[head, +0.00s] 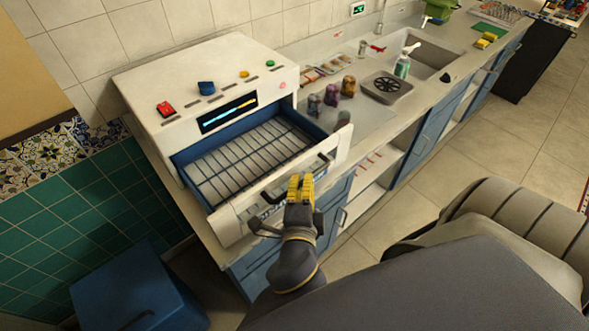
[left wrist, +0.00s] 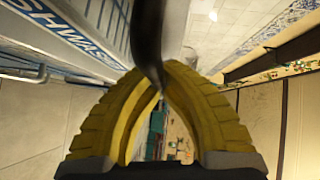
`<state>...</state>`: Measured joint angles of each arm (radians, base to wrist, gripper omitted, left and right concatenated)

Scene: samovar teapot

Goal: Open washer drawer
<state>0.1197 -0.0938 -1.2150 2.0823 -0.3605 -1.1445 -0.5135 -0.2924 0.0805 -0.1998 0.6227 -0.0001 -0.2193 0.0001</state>
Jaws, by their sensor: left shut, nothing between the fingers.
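The washer (head: 215,85) is a white box on the counter with buttons and a lit display. Its drawer (head: 250,155) is pulled out, showing a wire rack inside blue walls. The drawer's white front panel (head: 338,150) has a dark bar handle (head: 270,196). My left gripper (head: 300,180), with yellow fingers, is at this handle and hides part of it. In the left wrist view the yellow fingers (left wrist: 163,80) are closed together. The dark handle (left wrist: 148,35) runs up to their tips, and printed letters show on the front panel (left wrist: 75,42). My right gripper is not in view.
Jars (head: 331,94), a soap bottle (head: 403,65) and a sink (head: 430,58) are on the counter to the right. Blue cabinets (head: 436,125) run below. A blue box (head: 140,290) stands at the lower left. The tiled floor (head: 490,145) at right is clear.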

